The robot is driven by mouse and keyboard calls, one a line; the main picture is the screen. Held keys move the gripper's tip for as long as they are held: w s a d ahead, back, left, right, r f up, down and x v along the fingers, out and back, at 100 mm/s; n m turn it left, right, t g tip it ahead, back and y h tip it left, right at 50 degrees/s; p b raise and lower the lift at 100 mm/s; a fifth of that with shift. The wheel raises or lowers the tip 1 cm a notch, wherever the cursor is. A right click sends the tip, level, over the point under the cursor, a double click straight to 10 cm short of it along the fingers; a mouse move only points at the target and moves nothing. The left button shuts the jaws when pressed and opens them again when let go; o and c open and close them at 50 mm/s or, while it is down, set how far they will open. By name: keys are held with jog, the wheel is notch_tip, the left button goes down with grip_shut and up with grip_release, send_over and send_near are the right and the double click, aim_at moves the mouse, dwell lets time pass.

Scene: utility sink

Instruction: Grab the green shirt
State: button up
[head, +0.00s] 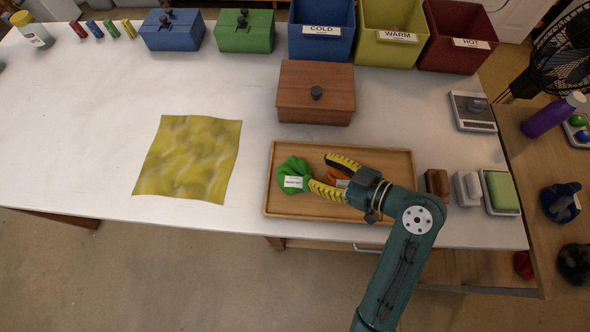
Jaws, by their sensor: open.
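The green shirt (293,166) is a crumpled bundle with a white label. It lies at the left end of a wooden tray (400,158) on the white table. My gripper (320,172) is over the tray, just right of the shirt. Its two yellow-and-black fingers are open and their tips point left towards the shirt. The lower fingertip is close to the shirt's right edge; I cannot tell whether they touch. An orange item (336,174) with a white label shows between the fingers, partly hidden by them.
A yellow cloth (190,158) lies flat to the left. A brown lidded box (316,92) stands behind the tray. Bins labelled COLD (321,40), WARM (396,52) and HOT (458,54) stand at the back. Small blocks (437,185) sit right of the tray.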

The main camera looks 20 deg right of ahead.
aim_at(305, 165)
jog(key=p+x, duration=0.1)
jog(key=x, duration=0.5)
jog(key=shift+w+a+f, duration=0.1)
jog(key=shift+w+a, duration=0.05)
jog(key=shift+w, duration=0.05)
grip_shut()
